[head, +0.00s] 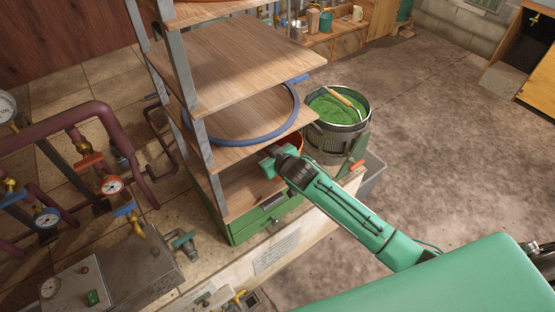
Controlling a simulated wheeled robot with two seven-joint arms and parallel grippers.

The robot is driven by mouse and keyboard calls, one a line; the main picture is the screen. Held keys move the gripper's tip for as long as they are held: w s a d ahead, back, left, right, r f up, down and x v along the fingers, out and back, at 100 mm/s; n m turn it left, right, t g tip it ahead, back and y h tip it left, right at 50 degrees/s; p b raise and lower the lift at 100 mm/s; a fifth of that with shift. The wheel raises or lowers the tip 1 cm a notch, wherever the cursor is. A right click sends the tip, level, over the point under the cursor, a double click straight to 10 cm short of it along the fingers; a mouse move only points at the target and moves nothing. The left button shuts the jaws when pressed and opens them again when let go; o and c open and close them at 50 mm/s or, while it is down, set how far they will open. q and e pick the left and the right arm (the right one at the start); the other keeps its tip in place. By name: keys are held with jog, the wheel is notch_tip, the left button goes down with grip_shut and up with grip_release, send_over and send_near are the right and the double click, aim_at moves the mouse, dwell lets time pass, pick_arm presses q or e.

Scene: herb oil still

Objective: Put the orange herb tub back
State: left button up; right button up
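My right gripper (268,164) is at the shelf's right edge, right at the orange thing. I cannot tell whether the fingers are closed on it. My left gripper is not in view.
Green drawers (262,215) lie below. Pipes and gauges (111,185) fill the left. Open floor (445,150) lies right.

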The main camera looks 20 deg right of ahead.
jog(key=b+v, duration=0.1)
jog(key=v, duration=0.9)
jog(key=shift+s+b, duration=0.2)
jog(key=shift+b, duration=0.2)
jog(key=shift+r, duration=0.1)
